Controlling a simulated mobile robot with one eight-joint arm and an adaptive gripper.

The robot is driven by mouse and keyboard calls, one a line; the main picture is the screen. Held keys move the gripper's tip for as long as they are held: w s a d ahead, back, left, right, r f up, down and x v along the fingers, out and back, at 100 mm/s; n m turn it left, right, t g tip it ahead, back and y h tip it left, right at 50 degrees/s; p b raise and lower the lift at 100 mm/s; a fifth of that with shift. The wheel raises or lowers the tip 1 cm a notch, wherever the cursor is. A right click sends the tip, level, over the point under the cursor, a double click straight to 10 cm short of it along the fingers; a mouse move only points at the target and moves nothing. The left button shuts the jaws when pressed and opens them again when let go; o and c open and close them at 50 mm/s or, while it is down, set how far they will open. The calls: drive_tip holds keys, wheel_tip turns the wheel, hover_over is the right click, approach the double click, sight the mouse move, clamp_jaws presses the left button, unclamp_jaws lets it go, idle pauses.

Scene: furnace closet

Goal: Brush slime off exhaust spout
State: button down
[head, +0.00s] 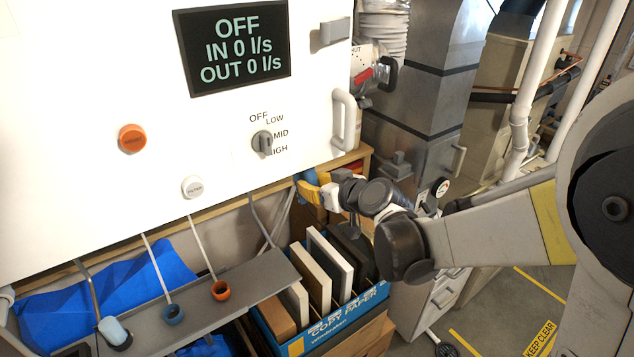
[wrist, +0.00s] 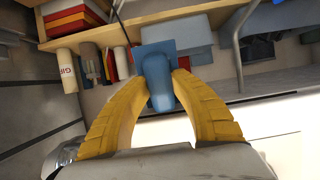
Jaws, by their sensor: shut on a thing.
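My gripper (head: 309,192) has yellow fingers and is below the white cabinet's lower right edge. It also shows in the wrist view (wrist: 161,92), shut on the handle of a blue tool (wrist: 158,82). A flat blue square lies just beyond the handle. I see no bristles, so I cannot confirm it is the brush. In the head view a little blue shows at the fingers. A pipe fitting (head: 366,68) with a red mark sits on the cabinet's right side, by a partly hidden label ending in "UT". It is above and apart from my gripper. No slime is discernible.
The white cabinet (head: 70,100) has a dark screen (head: 232,45), a dial (head: 262,142) and a handle (head: 345,120). Wooden shelves hold books near my gripper. Open floor lies lower right.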

drive_tip(key=shift+s+a, duration=0.2)
drive_tip(key=shift+a, duration=0.2)
drive_tip(key=shift+w+d, duration=0.1)
drive_tip(key=shift+d, duration=0.1)
drive_tip(key=shift+w+d, duration=0.6)
drive_tip(key=shift+d, duration=0.2)
drive_tip(key=shift+s+a, duration=0.1)
drive_tip(key=shift+s+a+b, duration=0.35)
drive_tip(key=shift+s+a, duration=0.25)
drive_tip(key=shift+a, duration=0.3)
drive_tip(key=shift+w+d, duration=0.1)
drive_tip(key=shift+d, duration=0.05)
